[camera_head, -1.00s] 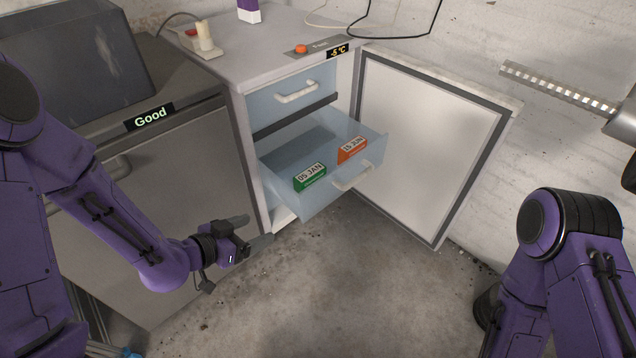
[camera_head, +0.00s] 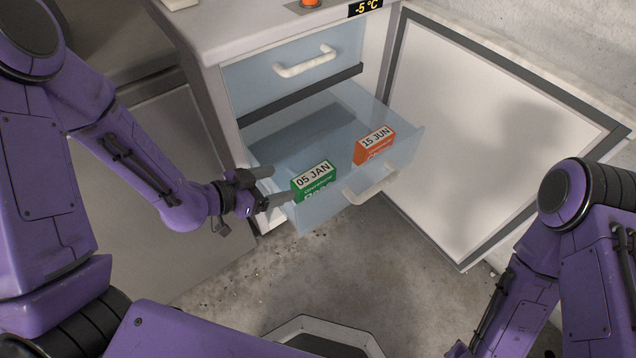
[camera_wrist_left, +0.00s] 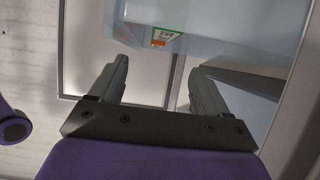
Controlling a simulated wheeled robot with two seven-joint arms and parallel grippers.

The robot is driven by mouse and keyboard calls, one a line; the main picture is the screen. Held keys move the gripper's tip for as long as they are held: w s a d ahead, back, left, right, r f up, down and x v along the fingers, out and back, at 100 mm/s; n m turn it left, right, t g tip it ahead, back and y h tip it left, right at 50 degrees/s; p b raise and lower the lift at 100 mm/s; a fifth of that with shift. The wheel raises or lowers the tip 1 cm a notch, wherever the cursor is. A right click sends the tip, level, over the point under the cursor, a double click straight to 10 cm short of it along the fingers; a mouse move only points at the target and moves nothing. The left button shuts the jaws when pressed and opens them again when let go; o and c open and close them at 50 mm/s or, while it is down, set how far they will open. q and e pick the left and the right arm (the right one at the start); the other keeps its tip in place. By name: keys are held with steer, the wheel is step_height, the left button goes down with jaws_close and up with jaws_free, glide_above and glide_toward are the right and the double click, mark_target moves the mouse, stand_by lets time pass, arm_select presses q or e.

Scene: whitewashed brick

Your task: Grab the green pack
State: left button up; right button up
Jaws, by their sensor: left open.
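The green pack (camera_head: 314,182), labelled "05 JAN", stands in the open lower drawer (camera_head: 342,128) of the freezer, near its left front part. In the left wrist view a small green and orange patch (camera_wrist_left: 166,38) shows through the drawer, ahead of the fingers. My left gripper (camera_head: 281,186) is open and empty. In the head view it is just left of the drawer and the green pack; the wrist view (camera_wrist_left: 160,78) shows nothing between its fingers. My right arm shows at the right, but its gripper is out of view.
An orange pack (camera_head: 374,146), labelled "15 JUN", stands right of the green pack in the same drawer. The upper drawer (camera_head: 290,78) is shut. The open freezer door (camera_head: 490,130) blocks the right side. The floor (camera_head: 330,270) in front is clear.

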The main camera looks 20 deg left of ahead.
mark_target(310, 176)
arm_select(q)
steer(key=b+x, duration=0.1)
steer(key=x, duration=0.2)
steer(key=b+x, duration=0.1)
steer(key=x, duration=0.3)
steer(key=f+b+x, duration=0.1)
steer(key=b+x, duration=0.1)
steer(key=x, duration=0.2)
steer(key=shift+a, duration=0.3)
steer(key=shift+w+d+f, duration=0.1)
steer(key=shift+w+d, duration=0.15)
steer(key=shift+w, duration=0.05)
jaws_close()
arm_select(e)
steer(key=f, duration=0.4)
steer(key=shift+w+f, duration=0.3)
